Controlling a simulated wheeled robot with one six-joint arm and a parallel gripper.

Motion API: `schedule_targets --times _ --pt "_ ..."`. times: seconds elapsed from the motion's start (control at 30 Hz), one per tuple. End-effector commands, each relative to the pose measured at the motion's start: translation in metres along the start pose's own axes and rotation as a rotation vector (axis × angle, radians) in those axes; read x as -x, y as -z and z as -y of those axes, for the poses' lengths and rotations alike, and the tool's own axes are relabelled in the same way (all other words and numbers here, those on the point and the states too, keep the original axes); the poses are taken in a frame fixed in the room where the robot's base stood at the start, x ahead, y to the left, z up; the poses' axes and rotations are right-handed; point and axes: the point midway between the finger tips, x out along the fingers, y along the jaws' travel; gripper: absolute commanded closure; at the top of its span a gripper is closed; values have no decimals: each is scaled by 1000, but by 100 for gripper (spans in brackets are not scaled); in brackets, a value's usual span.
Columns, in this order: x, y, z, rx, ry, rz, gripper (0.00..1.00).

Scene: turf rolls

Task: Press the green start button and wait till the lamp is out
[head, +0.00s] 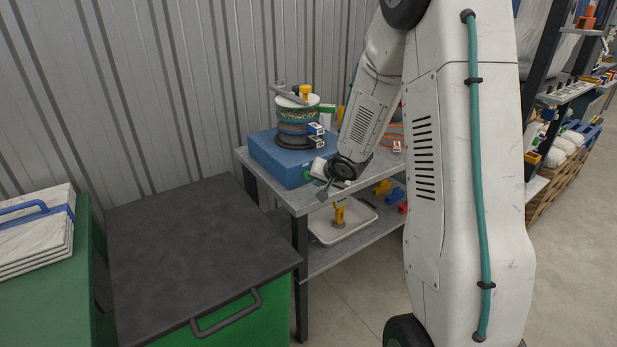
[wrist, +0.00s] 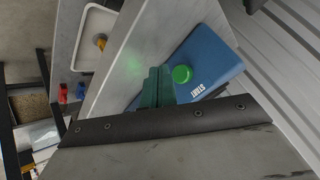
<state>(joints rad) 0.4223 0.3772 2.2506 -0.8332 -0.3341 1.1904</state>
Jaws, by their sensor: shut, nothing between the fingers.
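The blue sieve shaker base (head: 277,158) stands on the grey bench and carries a stack of round sieves (head: 297,122). In the wrist view the round green start button (wrist: 182,74) sits on the blue base (wrist: 208,60), beside the white START label (wrist: 197,91). My gripper (wrist: 158,75) is shut and empty, its green fingers just left of the button in that view, with a small gap showing. In the head view my gripper (head: 324,190) is at the front right of the base. A green glow shows on the bench top in the wrist view; the lamp itself I cannot make out.
The grey bench (head: 300,200) has a lower shelf with a white tray (head: 341,222). A dark-topped green cabinet (head: 190,240) stands to its left. A corrugated wall (head: 180,90) is close behind. Stocked shelves stand at the right.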

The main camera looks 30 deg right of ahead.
Motion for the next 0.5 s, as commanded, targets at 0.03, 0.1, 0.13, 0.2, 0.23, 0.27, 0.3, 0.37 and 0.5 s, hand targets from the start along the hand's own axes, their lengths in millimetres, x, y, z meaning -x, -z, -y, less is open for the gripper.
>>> schedule_targets --times 0.03,0.1,0.13,0.2,0.23,0.27,0.3,0.37,0.5 --pt "4 -3 -3 0 -1 0 100" --pt "9 -6 -6 -1 0 -1 100" --pt "11 -8 -8 -1 0 -1 100" --pt "16 -11 -12 -1 0 -1 100" --pt "18 -12 -13 -1 0 0 100" --pt "20 -14 -14 0 -1 0 100" --pt "21 -15 -15 0 0 0 100" --pt "23 -16 -16 1 0 -1 100" --pt "24 -18 -17 1 1 -1 100"
